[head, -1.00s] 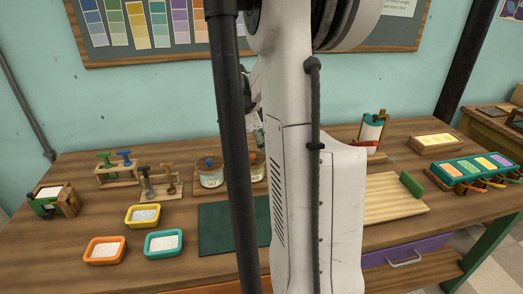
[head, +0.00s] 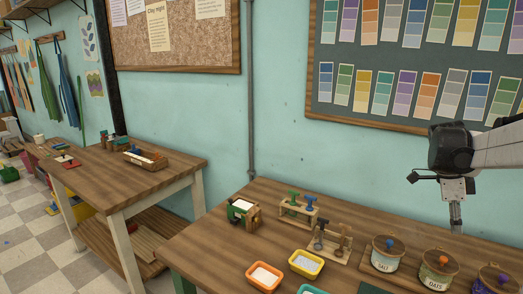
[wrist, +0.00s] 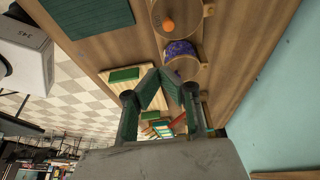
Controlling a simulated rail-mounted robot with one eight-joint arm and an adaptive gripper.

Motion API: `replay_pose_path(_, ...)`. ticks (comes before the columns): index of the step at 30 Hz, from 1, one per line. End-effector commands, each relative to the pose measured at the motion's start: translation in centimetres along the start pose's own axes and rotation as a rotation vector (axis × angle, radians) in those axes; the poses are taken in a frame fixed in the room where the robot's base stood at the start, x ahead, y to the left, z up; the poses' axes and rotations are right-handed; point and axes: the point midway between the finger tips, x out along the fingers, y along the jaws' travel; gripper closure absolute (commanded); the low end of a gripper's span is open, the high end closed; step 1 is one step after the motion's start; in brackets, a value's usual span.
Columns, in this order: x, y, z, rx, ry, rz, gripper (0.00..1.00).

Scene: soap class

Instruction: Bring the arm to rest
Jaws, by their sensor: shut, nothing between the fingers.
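My gripper (head: 456,222) shows at the right of the head view, pointing down at the end of my pale arm, above the back of the workbench. It is shut and empty. In the wrist view its two dark green fingers (wrist: 163,76) come together at the tips, with nothing between them. It stays clear of the jars in the head view, behind the salt jar (head: 388,252) and the oats jar (head: 439,268).
The workbench (head: 215,258) holds a stamp rack (head: 297,211), an orange tray (head: 264,277) and a yellow tray (head: 306,264). A purple-labelled jar (wrist: 180,50) and a board (wrist: 115,88) show in the wrist view. A second table (head: 105,182) stands left.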

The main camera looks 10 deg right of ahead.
Motion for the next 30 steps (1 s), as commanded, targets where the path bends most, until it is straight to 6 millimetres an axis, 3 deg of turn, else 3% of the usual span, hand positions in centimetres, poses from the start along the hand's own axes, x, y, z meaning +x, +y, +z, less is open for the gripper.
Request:
replay_pose_path(6,-3.7,5.0,5.5,-0.374,-0.053,-0.140,1.00)
replay_pose_path(15,-7.0,13.0,12.1,-0.912,-0.087,-0.367,1.00)
replay_pose_path(23,-8.2,20.6,16.6,-1.356,-0.066,-0.588,1.00)
replay_pose_path(30,-7.9,27.6,19.7,-1.738,-0.002,-0.813,1.00)
